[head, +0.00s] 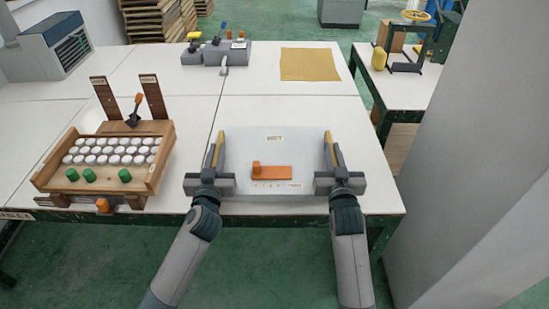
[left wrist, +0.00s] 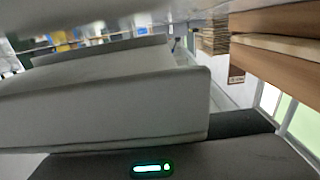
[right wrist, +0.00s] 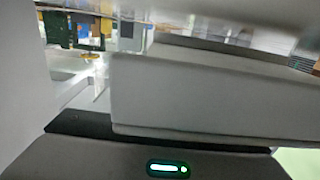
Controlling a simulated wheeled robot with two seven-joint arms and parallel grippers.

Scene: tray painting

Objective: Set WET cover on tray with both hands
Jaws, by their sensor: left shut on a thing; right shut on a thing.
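The WET cover (head: 235,180) is a pale grey, box-like lid with a small "WET" label and an orange slider (head: 272,172) on top. My left gripper (head: 216,150) is shut on its left side, and my right gripper (head: 333,152) is shut on its right side. The cover's grey wall fills much of the left wrist view (left wrist: 110,110) and the right wrist view (right wrist: 190,100). It looks level; its height above the table is hard to tell. The wooden tray (head: 163,160) stands left of the cover, apart from it, holding rows of white round pieces and 3 green ones.
Two upright brown posts (head: 104,98) and a dark-handled tool (head: 136,108) stand at the tray's back. An orange knob (head: 102,205) is at its front. A yellow-brown sheet (head: 310,64) and a grey device (head: 228,52) lie farther back. The table behind the cover is clear.

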